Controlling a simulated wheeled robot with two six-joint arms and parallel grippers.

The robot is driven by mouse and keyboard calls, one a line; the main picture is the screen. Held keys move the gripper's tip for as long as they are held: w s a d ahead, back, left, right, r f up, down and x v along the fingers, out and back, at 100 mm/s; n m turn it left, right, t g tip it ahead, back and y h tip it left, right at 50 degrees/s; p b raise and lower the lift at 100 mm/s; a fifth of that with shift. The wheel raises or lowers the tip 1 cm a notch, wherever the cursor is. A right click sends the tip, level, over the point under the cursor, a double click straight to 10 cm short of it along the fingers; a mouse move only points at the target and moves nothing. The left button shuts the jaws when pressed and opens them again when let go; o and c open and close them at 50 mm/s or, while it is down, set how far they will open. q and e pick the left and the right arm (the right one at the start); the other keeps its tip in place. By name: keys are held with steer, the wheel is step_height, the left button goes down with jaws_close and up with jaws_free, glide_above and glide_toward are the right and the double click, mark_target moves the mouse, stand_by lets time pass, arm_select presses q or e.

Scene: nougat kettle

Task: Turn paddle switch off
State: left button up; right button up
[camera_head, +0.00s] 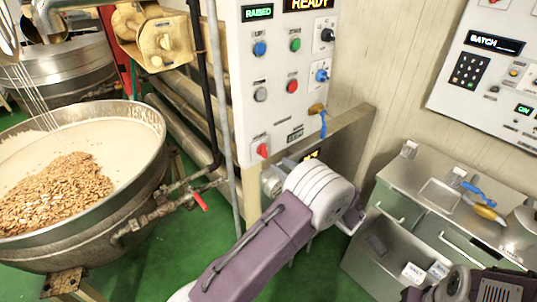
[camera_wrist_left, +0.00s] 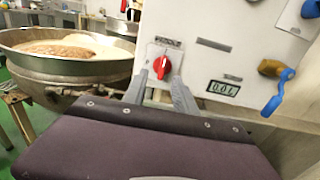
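A white control panel (camera_head: 283,75) stands in the middle of the head view. A red rotary knob (camera_head: 263,150) sits on a small plate at its lower left. This knob may be the paddle switch; its label is too small to read. In the left wrist view the red knob (camera_wrist_left: 162,67) points nearly upright. My left gripper (camera_head: 277,170) is in front of the panel's lower edge. In the wrist view its grey fingers (camera_wrist_left: 162,82) are apart, on either side of the knob's lower part, with nothing held. I cannot tell whether they touch the panel.
A kettle (camera_head: 142,180) of nuts and pale mix stands left, with a red-handled valve (camera_head: 200,201) beside it. A brass valve with blue handle (camera_wrist_left: 272,68) is right of the knob. A steel cabinet (camera_head: 400,180) and second panel (camera_head: 500,78) stand right.

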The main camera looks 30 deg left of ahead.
mark_target(266, 152)
arm_select(q)
steer(key=x, duration=0.4)
steer(key=p+x, duration=0.1)
steer(key=x, duration=0.3)
steer(key=shift+w+a+f, duration=0.1)
steer(key=shift+w+a, duration=0.1)
steer(key=shift+w, duration=0.15)
steer(key=shift+w+d, duration=0.1)
jaws_close()
